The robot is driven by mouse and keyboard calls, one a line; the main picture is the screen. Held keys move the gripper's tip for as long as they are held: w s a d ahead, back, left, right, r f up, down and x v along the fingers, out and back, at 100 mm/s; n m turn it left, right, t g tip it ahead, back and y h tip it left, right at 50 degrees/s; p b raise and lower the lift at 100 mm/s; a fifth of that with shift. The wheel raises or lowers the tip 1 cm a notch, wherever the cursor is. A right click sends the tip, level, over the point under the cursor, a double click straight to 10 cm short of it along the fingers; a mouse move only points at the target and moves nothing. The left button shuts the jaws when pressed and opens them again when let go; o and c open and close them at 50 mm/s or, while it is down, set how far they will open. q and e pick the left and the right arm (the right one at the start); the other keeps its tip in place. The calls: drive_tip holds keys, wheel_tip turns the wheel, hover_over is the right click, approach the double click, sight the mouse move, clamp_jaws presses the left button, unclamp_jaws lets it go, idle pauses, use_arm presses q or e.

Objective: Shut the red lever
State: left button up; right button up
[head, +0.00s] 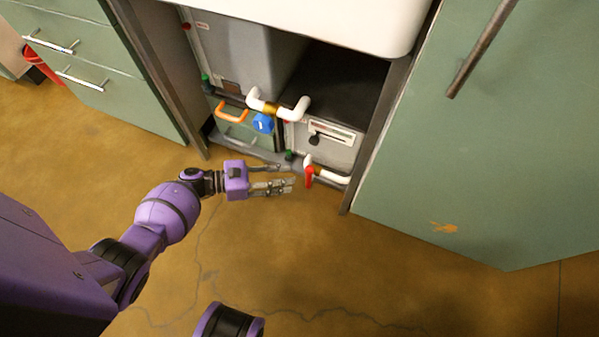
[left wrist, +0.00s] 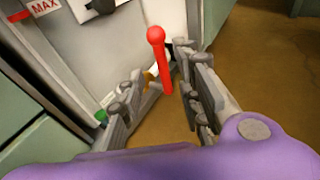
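The red lever (head: 309,177) sits on a white pipe (head: 334,177) low at the front of the open bay under the sink. In the left wrist view the red lever (left wrist: 160,62) stands upright with a round knob, ahead of and between my fingers as seen from there. My left gripper (head: 291,177) is open, its fingers pointing right, just left of the lever; its spread fingers also show in the left wrist view (left wrist: 160,90). I cannot tell whether a finger touches the lever. My right gripper is not in view.
A blue valve handle (head: 263,123), an orange handle (head: 231,111) and a white pipe (head: 293,112) are above and behind. Green cabinet doors flank the bay, the right one (head: 480,140) close to the lever. The floor (head: 300,260) in front is mostly clear.

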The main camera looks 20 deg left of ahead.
use_arm(q)
drive_tip(key=shift+v, duration=2.2)
